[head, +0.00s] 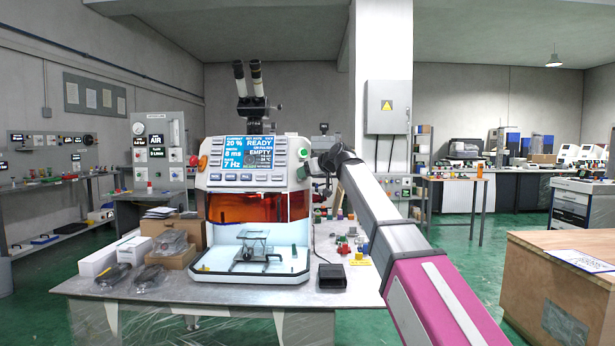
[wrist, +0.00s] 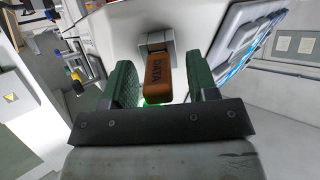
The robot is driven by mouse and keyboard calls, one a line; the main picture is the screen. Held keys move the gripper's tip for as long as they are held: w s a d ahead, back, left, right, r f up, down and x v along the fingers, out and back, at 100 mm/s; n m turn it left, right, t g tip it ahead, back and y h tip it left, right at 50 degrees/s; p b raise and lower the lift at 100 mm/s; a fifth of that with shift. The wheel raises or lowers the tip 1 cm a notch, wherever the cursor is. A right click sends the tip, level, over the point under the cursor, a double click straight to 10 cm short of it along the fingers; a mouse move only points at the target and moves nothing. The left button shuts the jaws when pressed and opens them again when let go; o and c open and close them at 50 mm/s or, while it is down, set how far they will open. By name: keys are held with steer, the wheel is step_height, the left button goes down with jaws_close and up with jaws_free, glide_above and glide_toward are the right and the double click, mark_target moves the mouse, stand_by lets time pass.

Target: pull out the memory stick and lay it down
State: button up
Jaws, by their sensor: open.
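The memory stick (wrist: 158,78) is an orange-brown block marked DATA. In the wrist view it sticks out of a grey port (wrist: 155,40) on the white side of the machine. My gripper (wrist: 165,84) is open, with one green finger on each side of the stick and visible gaps between. In the head view my arm reaches to the right side of the white machine (head: 258,180), beside its screen (head: 246,150). I cannot make out the stick there.
The machine stands on a grey table (head: 230,300). A black open tray (head: 332,276) lies right of it, near a yellow label (head: 360,262) and several small coloured parts. Cardboard boxes (head: 175,250) and black items crowd the left. Some table surface near the tray is bare.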

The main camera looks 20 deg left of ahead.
jaws_close()
steer(key=shift+s+d, duration=0.1)
steer(key=shift+d, duration=0.05)
steer(key=shift+v, duration=2.5)
step_height(320, 180, up, 7)
steer(key=shift+f, duration=0.2)
